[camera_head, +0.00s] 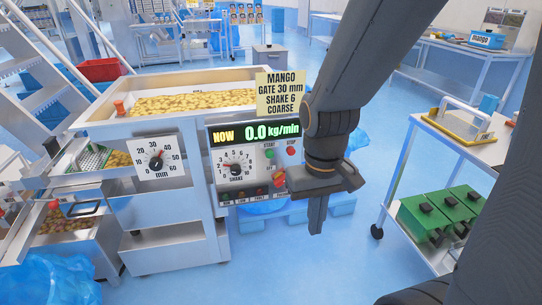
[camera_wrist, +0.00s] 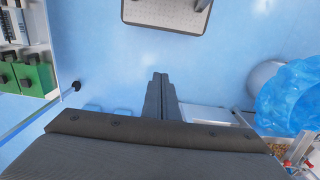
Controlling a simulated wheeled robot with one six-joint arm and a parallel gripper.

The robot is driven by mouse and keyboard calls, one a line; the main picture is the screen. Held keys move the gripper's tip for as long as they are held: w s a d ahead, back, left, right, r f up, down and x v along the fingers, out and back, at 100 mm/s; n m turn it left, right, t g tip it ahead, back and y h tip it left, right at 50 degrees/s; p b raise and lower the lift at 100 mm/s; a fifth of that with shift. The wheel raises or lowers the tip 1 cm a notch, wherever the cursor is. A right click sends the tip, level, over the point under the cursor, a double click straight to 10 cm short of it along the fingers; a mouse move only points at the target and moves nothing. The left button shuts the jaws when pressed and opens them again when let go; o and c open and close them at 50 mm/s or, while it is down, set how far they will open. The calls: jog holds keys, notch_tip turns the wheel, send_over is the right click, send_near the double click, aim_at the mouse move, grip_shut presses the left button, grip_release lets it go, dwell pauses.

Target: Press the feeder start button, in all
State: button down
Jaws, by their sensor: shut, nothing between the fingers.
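The feeder (camera_head: 165,240) is a steel machine with a hopper of yellow pieces. Its control panel (camera_head: 253,183) has a green start button (camera_head: 269,154) under the word START and a red stop button (camera_head: 291,151) to its right. The display (camera_head: 256,133) reads NOW 0.0 kg/min. My gripper (camera_head: 316,229) is shut and empty, pointing down to the right of the panel, apart from the buttons. In the wrist view my gripper (camera_wrist: 159,78) points over blue floor. A corner of the machine with a red knob shows at the lower right; the start button cannot be made out there.
A yellow card (camera_head: 281,93) reads mango, gate 30 mm, shake 6, coarse. The gate dial (camera_head: 156,158) and shake dial (camera_head: 236,168) are on the feeder. A cart with green boxes (camera_head: 437,217) stands right. A blue bag (camera_wrist: 292,97) shows in the wrist view.

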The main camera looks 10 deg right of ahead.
aim_at(270, 154)
jog(key=w+d+f+n+t+h+b, duration=0.1)
jog(key=w+d+f+n+h, duration=0.3)
jog(key=w, duration=0.3)
jog(key=w+d+f+n+h+b, duration=0.1)
jog(key=w+d+f+n+h, duration=0.2)
jog(key=w+d+n+h, duration=0.3)
jog(key=w+a+f+n+t, duration=0.1)
jog(key=w+a+n+t, duration=0.1)
jog(key=w+a+t, duration=0.3)
jog(key=w+a+f+n+t+b, duration=0.1)
jog(key=w+a+t, duration=0.4)
jog(key=w, duration=0.6)
jog(key=shift+w+a+f+n+b, duration=0.35)
jog(key=shift+a+f+n, duration=0.4)
jog(key=shift+n, duration=0.45)
jog(key=shift+w+b, duration=1.4)
jog(key=shift+w, duration=3.05)
